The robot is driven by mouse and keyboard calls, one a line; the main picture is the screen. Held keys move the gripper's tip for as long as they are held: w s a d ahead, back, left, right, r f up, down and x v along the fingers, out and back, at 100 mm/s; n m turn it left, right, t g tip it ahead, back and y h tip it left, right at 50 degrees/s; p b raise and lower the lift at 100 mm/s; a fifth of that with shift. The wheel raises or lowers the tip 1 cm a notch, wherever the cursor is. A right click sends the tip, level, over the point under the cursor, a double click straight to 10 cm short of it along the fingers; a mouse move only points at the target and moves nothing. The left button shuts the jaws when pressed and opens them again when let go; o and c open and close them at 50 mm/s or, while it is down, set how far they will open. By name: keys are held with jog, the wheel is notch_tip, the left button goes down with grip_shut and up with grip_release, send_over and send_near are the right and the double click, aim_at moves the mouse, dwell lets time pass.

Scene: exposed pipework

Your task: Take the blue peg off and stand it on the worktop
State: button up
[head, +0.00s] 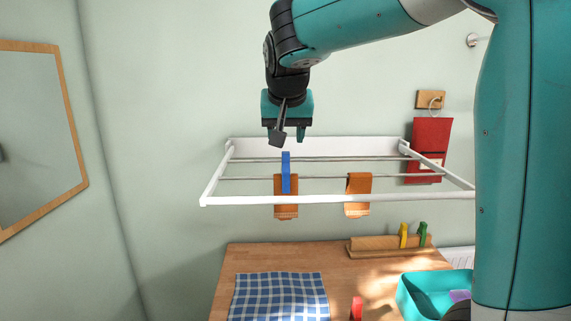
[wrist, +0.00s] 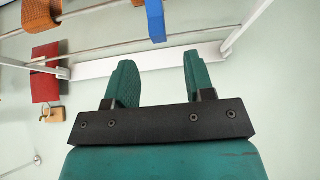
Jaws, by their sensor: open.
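The blue peg (head: 286,172) stands upright on an orange cloth (head: 287,205) that hangs over a rod of the white drying rack (head: 214,184). In the wrist view the blue peg (wrist: 155,20) shows at the top, beyond my fingertips. My gripper (head: 289,135) is above the peg and apart from it. Its jaws are open and empty, and both fingers show in the wrist view (wrist: 156,68). The wooden worktop (head: 250,259) lies below the rack.
A second orange cloth (head: 357,194) hangs to the right on the rack. A blue checked cloth (head: 280,296), a red peg (head: 356,308), and a teal bin (head: 415,305) are on the worktop. A wooden holder (head: 375,244) carries yellow (head: 403,235) and green pegs (head: 422,234).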

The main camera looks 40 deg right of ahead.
aim_at(286, 153)
jog(key=x, duration=0.3)
jog(key=shift+p, duration=0.3)
jog(key=shift+s+p+x, duration=0.1)
jog(key=shift+p+x, duration=0.6)
jog(key=shift+x, duration=0.6)
jog(key=shift+s+p+x, duration=0.15)
jog(key=shift+p+x, duration=0.5)
jog(key=shift+x, duration=0.65)
jog(key=shift+f, duration=0.15)
grip_shut()
